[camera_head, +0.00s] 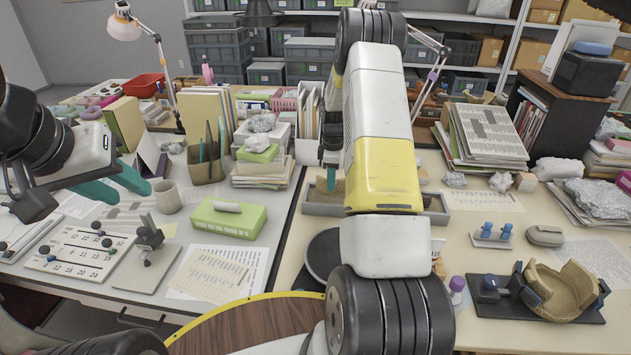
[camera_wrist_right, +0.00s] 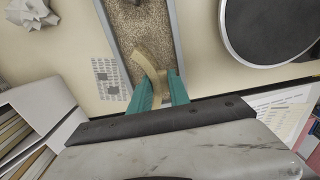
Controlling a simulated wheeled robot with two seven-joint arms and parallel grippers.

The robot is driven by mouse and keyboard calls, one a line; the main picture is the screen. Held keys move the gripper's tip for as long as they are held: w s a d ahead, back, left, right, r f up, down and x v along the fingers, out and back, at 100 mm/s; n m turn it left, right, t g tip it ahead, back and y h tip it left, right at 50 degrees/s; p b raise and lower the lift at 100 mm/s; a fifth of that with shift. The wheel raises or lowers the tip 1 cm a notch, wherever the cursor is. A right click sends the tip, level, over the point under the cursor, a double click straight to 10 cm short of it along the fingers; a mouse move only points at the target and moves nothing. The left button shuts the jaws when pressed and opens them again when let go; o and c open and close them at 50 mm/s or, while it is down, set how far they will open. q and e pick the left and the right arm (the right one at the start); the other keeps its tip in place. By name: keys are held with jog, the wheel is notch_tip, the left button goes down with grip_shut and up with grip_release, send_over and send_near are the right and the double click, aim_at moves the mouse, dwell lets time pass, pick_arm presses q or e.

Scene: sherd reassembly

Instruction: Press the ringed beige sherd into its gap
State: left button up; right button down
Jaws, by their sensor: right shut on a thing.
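A curved beige sherd (camera_wrist_right: 147,66) is between the teal fingers of my right gripper (camera_wrist_right: 160,90) in the right wrist view, over a tray of brown grit. The gripper is shut on it; no ring mark is discernible. In the head view my right arm hides most of this gripper, with one teal finger (camera_head: 331,178) showing. The beige broken vessel (camera_head: 563,288) sits in a dark cradle (camera_head: 530,308) at the right front, with a wide opening in its wall. My left gripper (camera_head: 122,184) is open and empty over the left desk, far from the vessel.
The grey-rimmed grit tray (camera_wrist_right: 112,45) lies below my right gripper. A black round turntable (camera_head: 318,255) stands nearby.

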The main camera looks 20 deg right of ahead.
jog(key=shift+r, duration=1.6)
